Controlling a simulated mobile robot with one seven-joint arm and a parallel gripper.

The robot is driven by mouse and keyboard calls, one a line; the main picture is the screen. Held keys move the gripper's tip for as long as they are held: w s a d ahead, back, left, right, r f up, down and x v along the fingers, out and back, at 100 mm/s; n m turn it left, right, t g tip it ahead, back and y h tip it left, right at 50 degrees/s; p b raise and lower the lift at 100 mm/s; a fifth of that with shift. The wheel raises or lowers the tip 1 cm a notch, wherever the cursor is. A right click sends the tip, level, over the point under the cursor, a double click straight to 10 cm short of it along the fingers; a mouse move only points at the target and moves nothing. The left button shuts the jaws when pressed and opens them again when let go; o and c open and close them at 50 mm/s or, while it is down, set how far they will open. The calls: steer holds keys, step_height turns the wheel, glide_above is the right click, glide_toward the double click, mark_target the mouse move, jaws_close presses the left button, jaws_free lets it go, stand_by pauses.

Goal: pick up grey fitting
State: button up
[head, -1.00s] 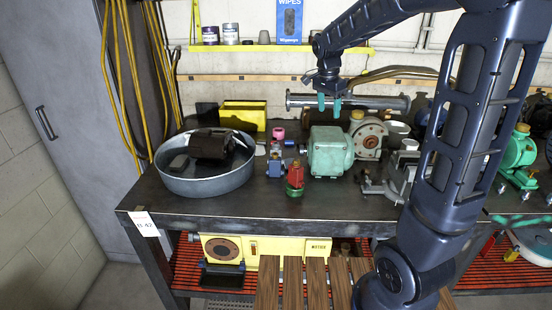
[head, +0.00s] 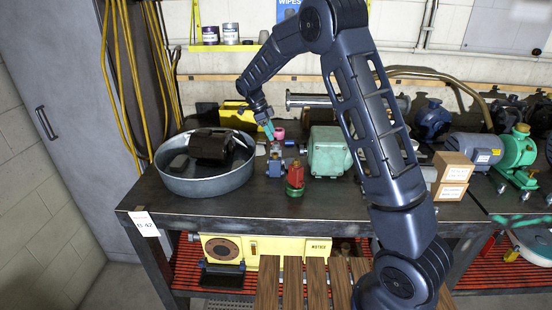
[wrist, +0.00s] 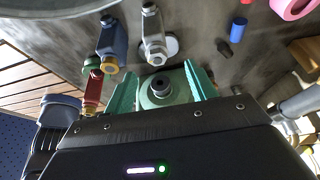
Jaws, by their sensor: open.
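In the head view the grey fitting (head: 276,149) is small, just behind the blue fitting (head: 274,166). My gripper (head: 268,128) is open and empty, above and slightly behind the grey fitting. In the wrist view its teal fingers (wrist: 160,88) point toward the fitting, which lies beyond their tips. A green round part with a dark centre shows between the fingers. I cannot tell the exact gap to the fitting.
A red fitting (head: 295,178) stands in front, and a pink ring (head: 279,132) lies close by. A metal basin (head: 180,186) is at left, and a green motor (head: 327,153) at right. A blue cylinder (wrist: 237,30) lies beyond the fitting.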

mark_target(276, 143)
steer(key=x, duration=0.5)
steer(key=shift+f, duration=0.25)
steer(key=shift+s+a+x, duration=0.1)
steer(key=shift+a+x, duration=0.05)
steer(key=shift+x, duration=1.15)
steer(key=shift+s+a+x, duration=0.1)
steer(key=shift+a+x, duration=0.1)
steer(key=shift+x, duration=1.15)
steer(key=shift+f, duration=0.1)
jaws_close()
